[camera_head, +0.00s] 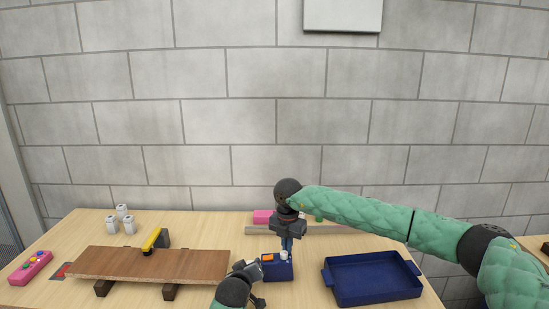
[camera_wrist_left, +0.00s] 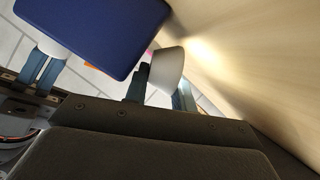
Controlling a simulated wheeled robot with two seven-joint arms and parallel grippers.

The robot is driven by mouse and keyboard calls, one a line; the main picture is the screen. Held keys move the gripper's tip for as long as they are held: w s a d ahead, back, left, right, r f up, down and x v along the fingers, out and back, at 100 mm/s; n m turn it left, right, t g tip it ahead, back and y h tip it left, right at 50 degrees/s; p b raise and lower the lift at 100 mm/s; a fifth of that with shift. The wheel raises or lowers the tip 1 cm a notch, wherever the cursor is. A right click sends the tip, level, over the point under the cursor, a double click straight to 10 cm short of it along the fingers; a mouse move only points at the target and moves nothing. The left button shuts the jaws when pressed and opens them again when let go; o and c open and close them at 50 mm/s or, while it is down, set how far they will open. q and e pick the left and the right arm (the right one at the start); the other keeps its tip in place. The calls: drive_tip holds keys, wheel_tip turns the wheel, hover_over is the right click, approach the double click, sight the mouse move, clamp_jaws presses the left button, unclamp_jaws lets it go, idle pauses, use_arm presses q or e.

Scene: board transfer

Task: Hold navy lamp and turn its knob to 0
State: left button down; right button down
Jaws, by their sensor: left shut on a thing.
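The navy lamp (camera_head: 280,272) is a small box on the table, with an orange patch and a small white knob (camera_head: 283,255) on top. My left gripper (camera_head: 254,268) is at the lamp's left side and shut on it. In the left wrist view the navy body (camera_wrist_left: 100,28) fills the upper left, with a pale rounded part (camera_wrist_left: 166,70) beside it. My right gripper (camera_head: 287,243) points down just above the lamp, by the knob. I cannot tell whether it touches the knob or how far its jaws are apart. No knob marking is readable.
A brown board (camera_head: 150,264) lies on dark supports at left, with a yellow-and-black tool (camera_head: 152,240) behind it. A navy tray (camera_head: 372,279) stands right of the lamp. White cylinders (camera_head: 122,218), a pink box (camera_head: 263,216) and a pink button panel (camera_head: 31,267) are also on the table.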

drive_tip(key=shift+a+f, duration=0.1)
drive_tip(key=shift+a, duration=0.1)
idle(0.5)
wheel_tip(320, 180, up, 6)
drive_tip(key=shift+w, duration=0.45)
idle(0.4)
drive_tip(key=shift+d, duration=0.1)
drive_tip(key=shift+s+d+f, duration=0.2)
drive_tip(key=shift+d+f, duration=0.15)
drive_tip(key=shift+f, duration=0.65)
drive_tip(key=shift+s+d+f, duration=0.2)
drive_tip(key=shift+d+f, duration=0.1)
drive_tip(key=shift+f, duration=0.65)
drive_tip(key=shift+s+d+f, duration=0.2)
drive_tip(key=shift+d+f, duration=0.15)
drive_tip(key=shift+f, duration=0.65)
drive_tip(key=shift+s+a, duration=0.3)
drive_tip(key=shift+a, duration=0.15)
drive_tip(key=shift+w+a, duration=0.4)
drive_tip(key=shift+a, duration=0.3)
